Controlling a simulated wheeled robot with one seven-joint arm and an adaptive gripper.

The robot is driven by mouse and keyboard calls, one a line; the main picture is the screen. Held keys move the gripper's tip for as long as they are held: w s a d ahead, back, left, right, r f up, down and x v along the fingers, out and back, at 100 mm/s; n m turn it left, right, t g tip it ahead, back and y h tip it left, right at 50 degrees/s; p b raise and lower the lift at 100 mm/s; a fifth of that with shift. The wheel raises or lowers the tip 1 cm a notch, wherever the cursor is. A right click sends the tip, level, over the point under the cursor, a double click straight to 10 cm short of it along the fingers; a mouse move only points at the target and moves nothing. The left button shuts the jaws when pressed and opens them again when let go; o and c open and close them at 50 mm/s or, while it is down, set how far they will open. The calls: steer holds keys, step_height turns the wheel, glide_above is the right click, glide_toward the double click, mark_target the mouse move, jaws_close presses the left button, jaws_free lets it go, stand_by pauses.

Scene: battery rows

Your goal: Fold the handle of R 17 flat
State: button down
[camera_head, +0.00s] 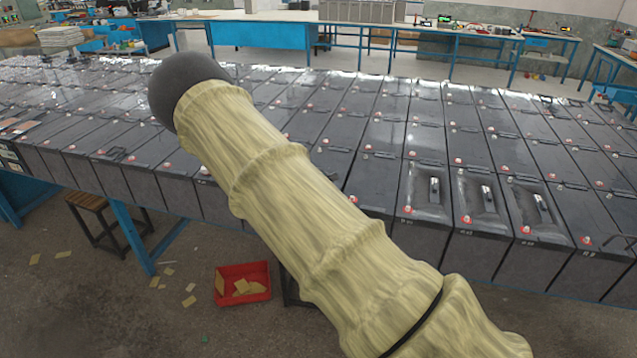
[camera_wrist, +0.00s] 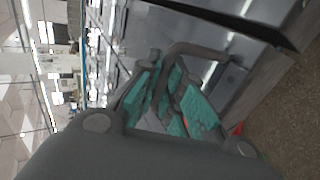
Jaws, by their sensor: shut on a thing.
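In the wrist view, my gripper (camera_wrist: 172,92) has teal-padded fingers closed around a dark bent handle (camera_wrist: 197,48). The handle stands out from the edge of a dark battery (camera_wrist: 228,78), not lying flat against it. I cannot read a label on this battery, so I cannot confirm from the picture that it is R 17. In the head view, my sleeved arm crosses the middle and hides part of the front row; my gripper does not show there.
Rows of black batteries (camera_head: 425,240) with red caps fill the long blue-legged table. Several front ones at the right have small upright fittings (camera_head: 434,190). A red bin (camera_head: 243,284) with scraps and a wooden stool (camera_head: 105,215) stand on the floor in front.

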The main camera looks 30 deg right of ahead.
steer(key=shift+w+d+f+g+y, duration=0.15)
steer(key=shift+w+d+g+y, duration=0.35)
steer(key=shift+g+y, duration=0.35)
steer(key=shift+w+d+f+g+y, duration=0.2)
steer(key=shift+d+f+g+y, duration=0.1)
steer(key=shift+g+y, duration=0.3)
steer(key=shift+w+d+f+g+y, duration=0.25)
steer(key=shift+d+g+y, duration=0.1)
steer(key=shift+y, duration=0.3)
steer(key=shift+w+d+f+g+y+b, duration=0.15)
steer(key=shift+d+f+g+y+b, duration=0.1)
steer(key=shift+f+g+y+b, duration=0.25)
steer(key=shift+w+d+f+g+y+b, duration=0.2)
steer(key=shift+g+y+b, duration=0.1)
steer(key=shift+g+y, duration=0.3)
steer(key=shift+w+d+f+g+y+b, duration=0.1)
steer(key=shift+f+g+y+b, duration=0.35)
steer(key=shift+y, duration=0.25)
steer(key=c, duration=1.5)
jaws_free()
steer(key=shift+c, duration=0.2)
